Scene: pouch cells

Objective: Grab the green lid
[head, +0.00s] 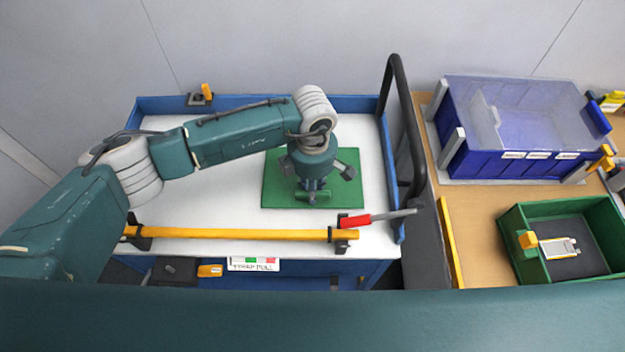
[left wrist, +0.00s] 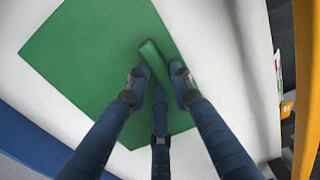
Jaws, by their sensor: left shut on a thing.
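The green lid (head: 277,186) is a flat square plate over the white cart top; it also fills the upper left of the left wrist view (left wrist: 85,60). A green bar handle (left wrist: 153,60) stands on it. My left gripper (head: 313,192) points down over the lid's middle. In the left wrist view its fingers (left wrist: 158,78) are closed around the handle. The lid looks level, and I cannot tell whether it touches the cart top. My right gripper is not in view.
The blue-rimmed cart (head: 215,200) has a yellow bar (head: 240,233) and a red-handled clamp (head: 356,221) along its front. A black rail (head: 403,125) rises at its right. Beyond are a blue crate (head: 480,155) and a green bin (head: 515,228) holding a cell.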

